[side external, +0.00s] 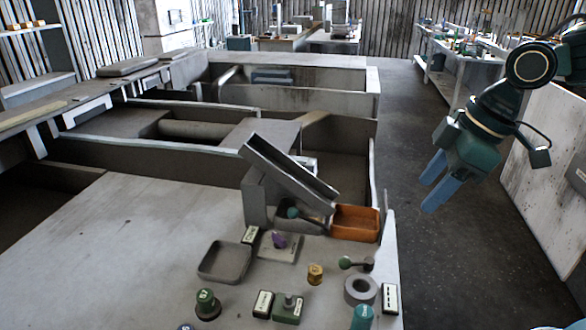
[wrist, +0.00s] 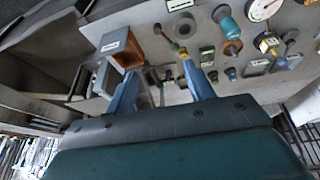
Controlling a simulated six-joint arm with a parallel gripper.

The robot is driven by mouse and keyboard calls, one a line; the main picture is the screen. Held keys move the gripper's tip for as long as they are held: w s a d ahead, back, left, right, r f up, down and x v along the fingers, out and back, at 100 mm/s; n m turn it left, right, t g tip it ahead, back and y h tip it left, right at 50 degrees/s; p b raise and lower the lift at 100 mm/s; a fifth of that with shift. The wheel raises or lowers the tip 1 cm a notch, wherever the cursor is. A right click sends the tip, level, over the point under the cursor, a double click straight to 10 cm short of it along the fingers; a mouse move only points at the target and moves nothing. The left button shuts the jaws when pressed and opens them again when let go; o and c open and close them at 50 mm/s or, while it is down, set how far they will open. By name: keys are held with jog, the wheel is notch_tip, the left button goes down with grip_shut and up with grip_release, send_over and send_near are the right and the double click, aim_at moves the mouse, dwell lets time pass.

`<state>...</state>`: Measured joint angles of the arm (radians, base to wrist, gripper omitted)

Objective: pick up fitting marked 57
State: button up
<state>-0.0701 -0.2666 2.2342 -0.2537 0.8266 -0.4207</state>
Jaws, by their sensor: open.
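I cannot read a 57 on any part, so I cannot tell which one is the fitting so marked. A small brass fitting (side external: 315,274) with a dark mark stands on the grey worktop (side external: 120,250). A green fitting (side external: 207,304) stands to its left, and a teal cylindrical part (side external: 362,317) is at the front edge of the picture. My gripper (side external: 426,196) is open and empty, high to the right of the worktop, clear of all parts. In the wrist view its blue fingers (wrist: 160,70) are spread, with the worktop parts beyond them.
An orange bin (side external: 355,223) sits below a sloping grey chute (side external: 290,168). A grey tray (side external: 225,262), a grey ring (side external: 360,290), a purple-knobbed plate (side external: 279,244) and several label blocks are nearby. The worktop's left part is bare. A pale panel (side external: 545,170) stands beside my arm.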

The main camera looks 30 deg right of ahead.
jog(key=w+a+f+n+g+y, duration=0.2)
jog(key=w+a+f+n, duration=0.5)
jog(key=w+a+n, duration=0.1)
jog(key=shift+w+a+g, duration=0.4)
jog(key=shift+w+a, duration=0.15)
jog(key=shift+w, duration=0.2)
jog(key=shift+f, duration=0.2)
send_near(317, 269)
jog(key=shift+w+x, duration=0.2)
jog(key=shift+x, duration=2.3)
jog(key=shift+x, duration=2.55)
jog(key=shift+s, duration=0.15)
